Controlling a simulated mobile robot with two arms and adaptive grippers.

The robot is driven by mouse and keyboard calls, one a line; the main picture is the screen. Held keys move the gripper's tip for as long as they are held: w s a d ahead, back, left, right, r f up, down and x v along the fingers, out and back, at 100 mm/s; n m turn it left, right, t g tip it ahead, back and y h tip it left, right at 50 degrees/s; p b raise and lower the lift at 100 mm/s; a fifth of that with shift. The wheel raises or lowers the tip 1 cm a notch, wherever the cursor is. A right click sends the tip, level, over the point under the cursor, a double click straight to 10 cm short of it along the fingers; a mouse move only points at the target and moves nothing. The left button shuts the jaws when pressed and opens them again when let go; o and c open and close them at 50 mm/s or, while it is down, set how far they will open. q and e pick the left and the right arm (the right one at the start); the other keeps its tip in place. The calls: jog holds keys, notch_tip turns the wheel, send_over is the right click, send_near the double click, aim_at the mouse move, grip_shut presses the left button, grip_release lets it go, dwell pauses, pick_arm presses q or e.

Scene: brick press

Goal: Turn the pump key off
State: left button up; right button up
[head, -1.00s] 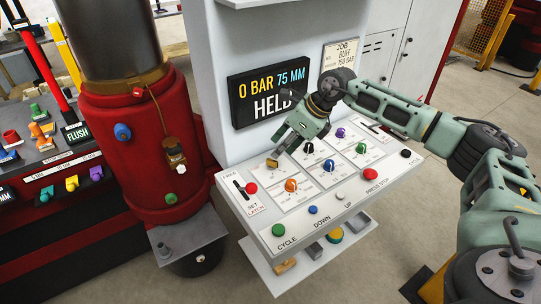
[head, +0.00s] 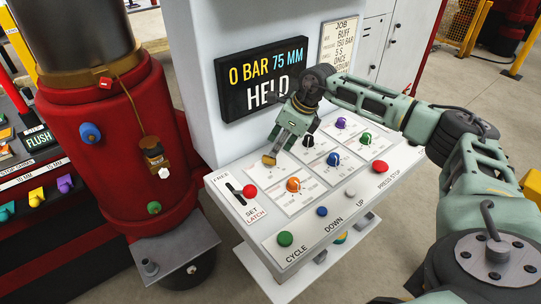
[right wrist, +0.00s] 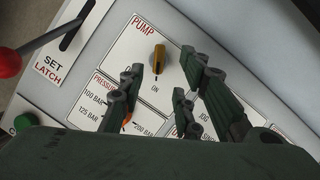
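The pump key (head: 269,160) is a small yellow knob at the upper left of the white control panel (head: 225,203). In the right wrist view the pump key (right wrist: 159,62) stands under the PUMP label, its long side in line with the ON mark below it. My right gripper (head: 279,149) is over the panel, close to the key. In the right wrist view its fingers are apart, one on each side of the key, with gaps visible; it is open and holds nothing. My left gripper is not in view.
An orange knob (head: 293,185), a blue knob (head: 334,159) and other knobs crowd the panel. The red-tipped SET/LATCH lever (head: 249,191) is at its left. A display (head: 262,80) reading 0 BAR 75 MM HELD is behind the gripper. A red cylinder (head: 110,150) stands left.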

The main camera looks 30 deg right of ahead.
aim_at(271, 158)
jog(key=p+x, duration=0.1)
jog(key=x, duration=0.3)
jog(key=shift+a+f, duration=0.1)
jog(key=shift+f, duration=0.2)
jog(key=shift+w+f, duration=0.2)
jog(key=shift+f, duration=0.25)
jog(key=shift+s, duration=0.1)
jog(key=shift+c, duration=0.5)
grip_shut()
